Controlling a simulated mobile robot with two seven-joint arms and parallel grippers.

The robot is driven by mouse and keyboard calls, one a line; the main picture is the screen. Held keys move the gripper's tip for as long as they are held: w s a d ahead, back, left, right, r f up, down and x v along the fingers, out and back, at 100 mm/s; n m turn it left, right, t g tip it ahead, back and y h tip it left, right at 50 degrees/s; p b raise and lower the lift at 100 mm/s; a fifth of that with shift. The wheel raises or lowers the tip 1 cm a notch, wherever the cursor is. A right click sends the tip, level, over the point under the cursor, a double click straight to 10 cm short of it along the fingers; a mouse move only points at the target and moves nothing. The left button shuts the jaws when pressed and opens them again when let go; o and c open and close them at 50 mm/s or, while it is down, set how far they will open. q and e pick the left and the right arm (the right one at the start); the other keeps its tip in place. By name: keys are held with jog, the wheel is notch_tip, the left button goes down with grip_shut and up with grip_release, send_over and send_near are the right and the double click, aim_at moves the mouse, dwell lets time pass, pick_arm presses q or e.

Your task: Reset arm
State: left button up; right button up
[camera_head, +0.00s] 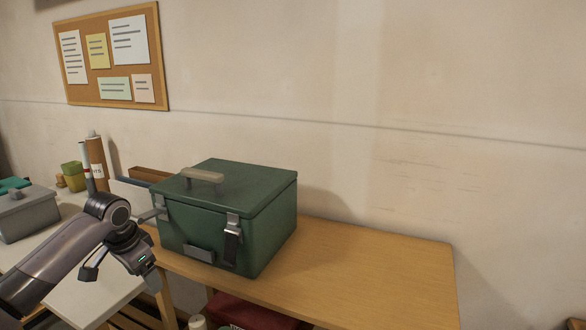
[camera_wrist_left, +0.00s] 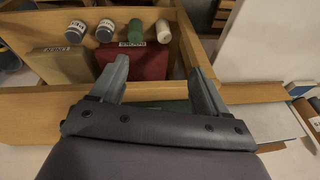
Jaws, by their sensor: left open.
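My left arm comes in from the left in the head view. My left gripper (camera_head: 122,274) hangs in front of the wooden table's left end, near the front left corner of the green metal box (camera_head: 226,213). It looks apart from the box. In the left wrist view the two fingers of the gripper (camera_wrist_left: 158,72) are spread wide with nothing between them. Below them a lower shelf holds a red box (camera_wrist_left: 134,64) and small containers. My right gripper is in neither view.
The wooden tabletop (camera_head: 365,270) is bare right of the green box. A white table (camera_head: 98,297) on the left holds a grey box (camera_head: 27,213). Cylinders (camera_head: 97,162) stand behind. A corkboard (camera_head: 115,55) hangs on the wall.

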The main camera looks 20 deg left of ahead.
pick_arm(q)
jog(key=s+d+f+m+t+h, duration=0.1)
jog(key=s+d+f+t, duration=0.15)
jog(key=d+f, duration=0.7)
jog(key=s+d+f+t+h, duration=0.1)
jog(key=s+d+f, duration=0.2)
jog(key=d+f, duration=0.7)
jog(key=s+d+f+n+t+h, duration=0.1)
jog(key=s+d+t, duration=0.3)
jog(key=s+d, duration=0.6)
jog(key=s+f, duration=0.1)
jog(key=s, duration=0.3)
